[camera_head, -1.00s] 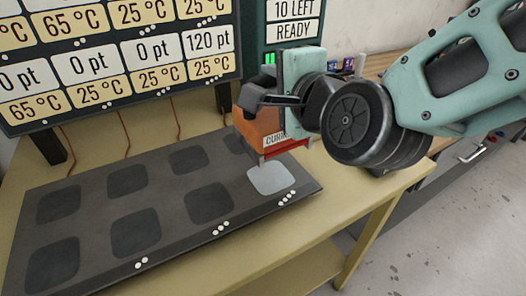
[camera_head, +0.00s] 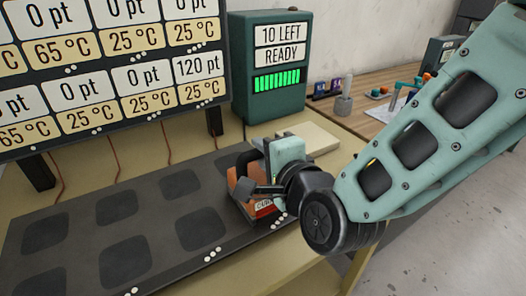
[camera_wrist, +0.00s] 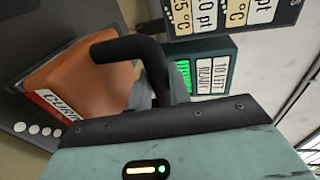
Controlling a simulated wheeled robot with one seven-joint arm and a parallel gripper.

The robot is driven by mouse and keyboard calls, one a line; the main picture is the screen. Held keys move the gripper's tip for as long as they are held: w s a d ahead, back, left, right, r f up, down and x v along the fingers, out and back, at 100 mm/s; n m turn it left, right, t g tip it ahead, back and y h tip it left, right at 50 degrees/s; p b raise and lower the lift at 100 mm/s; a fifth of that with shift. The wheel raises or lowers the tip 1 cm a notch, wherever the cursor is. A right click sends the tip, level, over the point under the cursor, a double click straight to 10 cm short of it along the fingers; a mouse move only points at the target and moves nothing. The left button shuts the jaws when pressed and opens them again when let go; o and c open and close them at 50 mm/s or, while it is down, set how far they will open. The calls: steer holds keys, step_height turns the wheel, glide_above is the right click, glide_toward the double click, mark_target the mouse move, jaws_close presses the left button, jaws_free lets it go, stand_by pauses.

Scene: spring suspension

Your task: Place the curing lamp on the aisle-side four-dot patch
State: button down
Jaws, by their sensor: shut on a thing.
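The curing lamp (camera_head: 240,185) has an orange body, a red and white label and a black handle. It is at the front right end of the dark mat (camera_head: 75,217). My gripper (camera_head: 264,184) is shut on the lamp's black handle, which shows clearly in the wrist view (camera_wrist: 125,48). The lamp covers the mat's corner patch; the four white dots (camera_wrist: 38,130) show beside its labelled face in the wrist view. Its base is at or very close to the mat; I cannot tell whether it touches.
A green box with a READY display (camera_head: 268,65) stands behind the lamp, beside a pale block (camera_head: 310,138). A large readout board (camera_head: 110,70) stands behind the mat. A side bench with small tools (camera_head: 345,105) lies behind my arm. The mat's other patches are bare.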

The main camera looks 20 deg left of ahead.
steer(key=c, duration=1.7)
jaws_free()
steer(key=shift+f, duration=0.15)
steer(key=o, duration=0.4)
steer(key=shift+r, duration=0.2)
steer(key=b+v, duration=1)
steer(key=v, duration=0.2)
